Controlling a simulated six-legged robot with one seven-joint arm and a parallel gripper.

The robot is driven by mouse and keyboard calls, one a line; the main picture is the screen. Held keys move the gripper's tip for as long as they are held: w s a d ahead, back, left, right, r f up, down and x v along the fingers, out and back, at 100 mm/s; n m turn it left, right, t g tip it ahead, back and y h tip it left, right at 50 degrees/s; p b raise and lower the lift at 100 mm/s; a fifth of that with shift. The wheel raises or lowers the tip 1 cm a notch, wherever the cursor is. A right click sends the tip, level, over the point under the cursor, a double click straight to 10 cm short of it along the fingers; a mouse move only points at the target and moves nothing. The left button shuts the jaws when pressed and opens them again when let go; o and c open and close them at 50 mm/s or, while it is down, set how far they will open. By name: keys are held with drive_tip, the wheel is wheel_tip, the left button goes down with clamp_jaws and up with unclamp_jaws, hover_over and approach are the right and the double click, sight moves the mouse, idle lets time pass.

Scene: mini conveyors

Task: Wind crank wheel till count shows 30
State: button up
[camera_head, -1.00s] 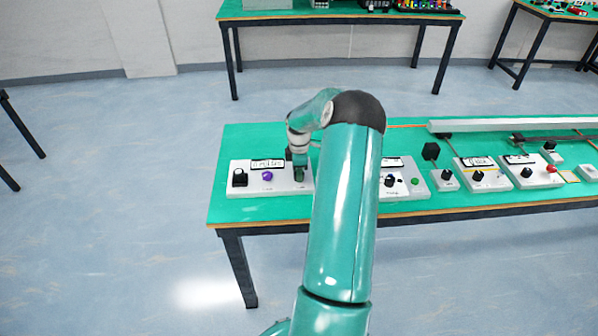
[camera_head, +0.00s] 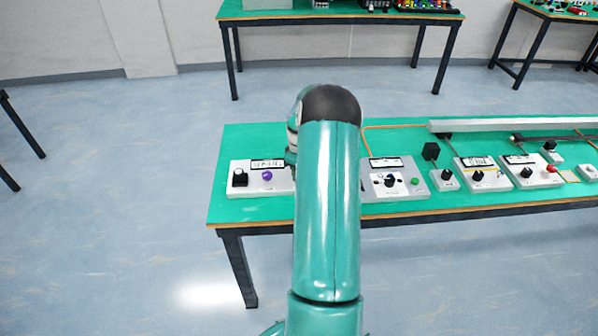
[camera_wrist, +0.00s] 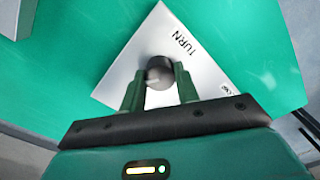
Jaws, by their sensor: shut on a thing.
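In the wrist view my gripper (camera_wrist: 158,92) is shut on a dark round knob (camera_wrist: 159,70), which looks like the crank wheel. The knob stands on a white panel (camera_wrist: 205,82) marked "TURN". In the head view, the leftmost white control box (camera_head: 236,191) has a small display (camera_head: 267,163), whose figures are too small to read. This box also carries a purple knob (camera_head: 267,175) and a black knob (camera_head: 239,178). My arm hides its right end, and my gripper with the crank knob is hidden there too.
A second control box (camera_head: 398,163) with a black knob and a green button is just right of my arm. Several more boxes and a long grey conveyor bar (camera_head: 500,125) stand further right on the green table (camera_head: 240,140). The table is bare left of the leftmost box.

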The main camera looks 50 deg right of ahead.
drive_tip(key=m, duration=1.1)
drive_tip(key=shift+m, duration=1.7)
drive_tip(key=o, duration=1)
wheel_tip(320, 180, up, 14)
drive_tip(key=shift+f, duration=0.1)
